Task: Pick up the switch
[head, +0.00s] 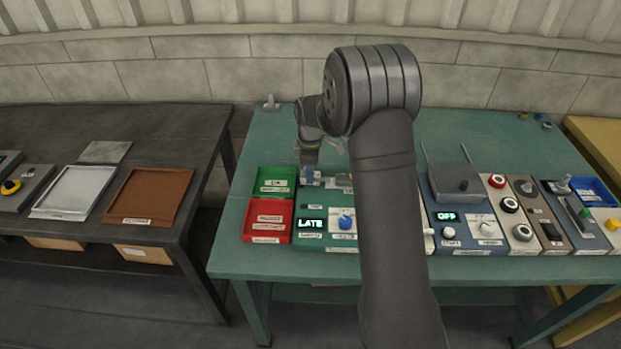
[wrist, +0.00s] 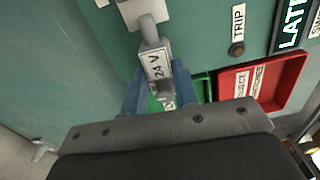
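A grey block (wrist: 155,66) with a white "24 V" label shows in the wrist view, with a round grey stem (wrist: 148,27) running from it to a pale plate (wrist: 140,9). No label naming a switch is readable on it, so I cannot tell if it is the switch. My gripper (wrist: 156,88) has blue fingers standing apart on either side of the block's near end; I see no firm contact. In the head view my gripper (head: 309,172) is low beside the green tray, and my arm hides part of the bench.
A green tray (head: 258,193) and a red tray (head: 247,236) stand left of a unit (head: 310,243) reading "LATE". Right of my arm are a unit reading "OFF" (head: 446,216) and several panels with knobs. A dark table (head: 60,120) holds trays at left.

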